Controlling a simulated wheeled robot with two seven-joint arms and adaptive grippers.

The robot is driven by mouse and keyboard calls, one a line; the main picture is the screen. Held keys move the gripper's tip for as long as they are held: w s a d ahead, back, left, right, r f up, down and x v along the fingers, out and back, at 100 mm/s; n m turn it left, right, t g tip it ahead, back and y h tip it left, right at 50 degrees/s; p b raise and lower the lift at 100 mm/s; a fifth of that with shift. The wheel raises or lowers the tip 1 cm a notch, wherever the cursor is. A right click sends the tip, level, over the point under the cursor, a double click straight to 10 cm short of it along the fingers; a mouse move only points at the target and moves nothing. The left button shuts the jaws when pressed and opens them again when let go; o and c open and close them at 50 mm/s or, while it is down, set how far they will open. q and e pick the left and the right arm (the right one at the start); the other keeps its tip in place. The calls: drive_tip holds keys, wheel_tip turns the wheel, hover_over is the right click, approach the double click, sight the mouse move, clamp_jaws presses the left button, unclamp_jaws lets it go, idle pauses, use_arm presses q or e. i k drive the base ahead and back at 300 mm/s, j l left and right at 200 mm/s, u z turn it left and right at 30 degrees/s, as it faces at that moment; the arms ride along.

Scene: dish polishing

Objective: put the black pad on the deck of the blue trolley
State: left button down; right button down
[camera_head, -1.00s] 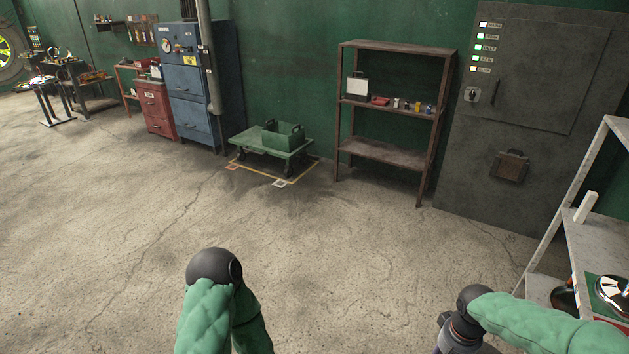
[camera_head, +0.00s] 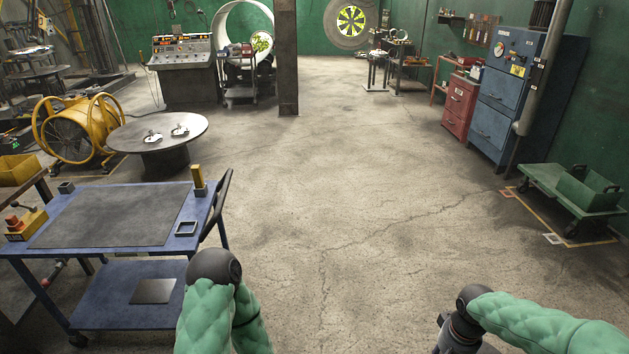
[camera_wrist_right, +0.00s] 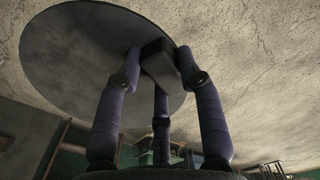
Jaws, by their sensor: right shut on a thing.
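The blue trolley (camera_head: 75,255) stands at the lower left of the head view, with a dark grey mat (camera_head: 120,215) on its deck and a small dark plate (camera_head: 153,291) on its lower shelf. In the right wrist view my right gripper (camera_wrist_right: 160,65) is shut with its fingers around a dark block. The block is on a large dark round disc, which I take to be the black pad (camera_wrist_right: 85,65). The floor shows beyond it.
On the trolley deck are a yellow post (camera_head: 197,177), a small square frame (camera_head: 186,228) and a yellow box (camera_head: 27,222). A round table (camera_head: 160,135) and a yellow fan (camera_head: 75,130) stand behind. A green cart (camera_head: 572,192) is at right. The middle floor is clear.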

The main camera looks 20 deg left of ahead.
sight(112, 219)
drive_tip(key=i+j+u, duration=0.1)
drive_tip(key=j+u, duration=0.35)
drive_tip(key=i+j+u, duration=0.15)
drive_tip(key=u, duration=0.3)
drive_tip(key=i+j+u, duration=0.25)
drive_tip(key=u, duration=0.2)
drive_tip(key=i+j+u, duration=0.2)
drive_tip(key=u, duration=0.25)
drive_tip(key=i+j+u, duration=0.25)
drive_tip(key=i, duration=0.75)
drive_tip(key=i+j+u, duration=0.15)
drive_tip(key=i+u, duration=0.15)
drive_tip(key=i, duration=0.7)
